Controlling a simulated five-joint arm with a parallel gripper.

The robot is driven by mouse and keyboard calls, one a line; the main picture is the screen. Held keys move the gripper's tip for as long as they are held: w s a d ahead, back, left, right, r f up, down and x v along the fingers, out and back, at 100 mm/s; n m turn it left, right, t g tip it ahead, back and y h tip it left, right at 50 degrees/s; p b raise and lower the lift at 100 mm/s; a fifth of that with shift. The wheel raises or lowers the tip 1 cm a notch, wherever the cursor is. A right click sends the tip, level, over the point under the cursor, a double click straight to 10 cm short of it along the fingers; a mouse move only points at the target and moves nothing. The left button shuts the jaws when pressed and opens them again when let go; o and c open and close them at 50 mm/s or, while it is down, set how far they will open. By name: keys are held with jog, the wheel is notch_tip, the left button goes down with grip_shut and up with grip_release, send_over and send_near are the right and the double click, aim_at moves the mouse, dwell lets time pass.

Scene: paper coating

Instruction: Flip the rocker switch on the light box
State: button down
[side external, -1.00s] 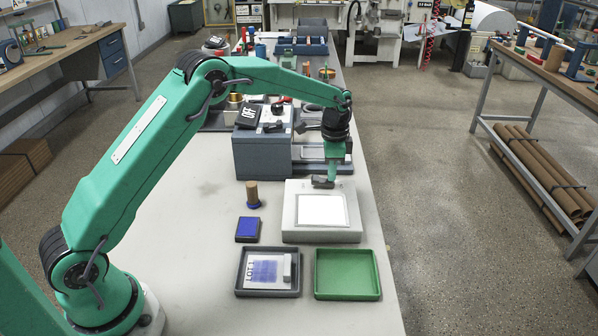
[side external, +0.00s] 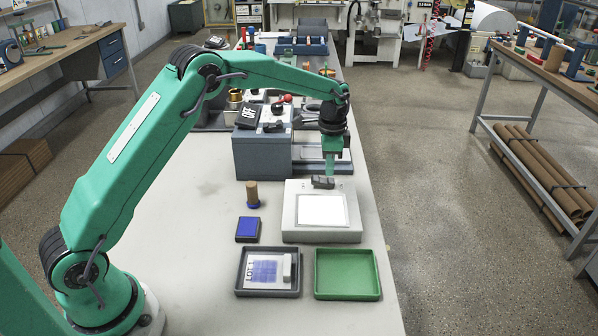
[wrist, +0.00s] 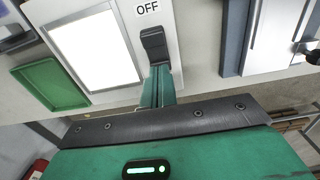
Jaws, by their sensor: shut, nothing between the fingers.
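The light box (side external: 290,226) is a pale box on the bench with a bright white panel (side external: 322,210). Its dark rocker switch (side external: 322,182) sits on the far edge and looks tilted. In the wrist view the black rocker (wrist: 154,42) stands beside the white panel (wrist: 92,48), with an "OFF" label (wrist: 148,8) at one end. My gripper (side external: 330,173) is shut and empty, with its tips just above and beyond the switch. In the wrist view my gripper (wrist: 159,72) overlaps the rocker's end opposite the label; I cannot tell whether they touch.
A green tray (side external: 347,294) and a grey tray (side external: 269,292) with a printed sheet lie in front of the box. A blue pad (side external: 248,229) and a wooden-handled stamp (side external: 252,195) stand left. A blue-grey machine (side external: 262,155) is behind.

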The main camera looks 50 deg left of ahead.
notch_tip(320, 180, up, 12)
jog(key=w+d, duration=0.1)
jog(key=d, duration=0.1)
jog(key=shift+w+r, duration=0.25)
jog(key=shift+w, duration=0.15)
dwell(0.4)
jog(key=s+a+r+n+t, duration=0.1)
jog(key=s+r+n+t, duration=0.1)
jog(key=s+r, duration=0.5)
jog(key=s+a+r+n+t, duration=0.1)
jog(key=s+r+n, duration=0.25)
jog(key=s, duration=0.75)
jog(key=s+f+n+t, duration=0.1)
jog(key=s+f, duration=0.2)
jog(key=s, duration=0.6)
jog(key=s+f+n+t, duration=0.1)
jog(key=s+f+n, duration=0.1)
jog(key=s, duration=0.8)
jog(key=shift+s+a+f+t, duration=0.3)
jog(key=shift+a+f, duration=0.15)
jog(key=shift+f, duration=0.4)
